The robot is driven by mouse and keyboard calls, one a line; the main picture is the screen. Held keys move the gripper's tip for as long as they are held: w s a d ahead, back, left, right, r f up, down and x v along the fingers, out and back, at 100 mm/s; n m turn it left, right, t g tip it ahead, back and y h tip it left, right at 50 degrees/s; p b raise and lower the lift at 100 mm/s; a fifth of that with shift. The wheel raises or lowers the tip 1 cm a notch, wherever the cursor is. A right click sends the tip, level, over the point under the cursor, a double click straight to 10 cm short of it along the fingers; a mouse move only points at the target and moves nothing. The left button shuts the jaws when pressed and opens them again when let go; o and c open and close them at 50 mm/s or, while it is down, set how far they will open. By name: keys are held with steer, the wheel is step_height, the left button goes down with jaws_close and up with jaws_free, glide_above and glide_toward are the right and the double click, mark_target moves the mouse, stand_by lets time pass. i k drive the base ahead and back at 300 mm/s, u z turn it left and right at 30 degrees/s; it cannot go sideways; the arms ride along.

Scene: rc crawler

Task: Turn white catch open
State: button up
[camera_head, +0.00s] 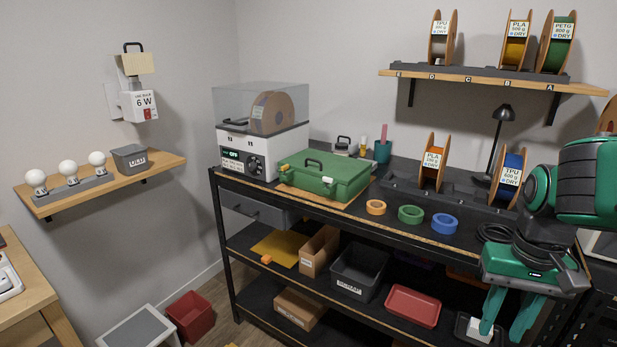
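A green case (315,175) lies shut on the workbench, with a dark handle on its lid. My gripper (503,326) is at the lower right, in front of the bench and well away from the case. Its two green fingers point down and stand apart, with nothing seen held between them. A white patch shows by the left fingertip; I cannot tell what it belongs to.
Orange, green and blue tape rolls (411,214) lie on the bench right of the case. A filament dryer (262,135) stands at its left. Spools (433,164) and a black lamp (499,125) stand behind. Bins and boxes fill the lower shelves (275,316).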

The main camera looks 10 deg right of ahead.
mark_target(326, 180)
steer(key=i, duration=1)
steer(key=u, duration=0.05)
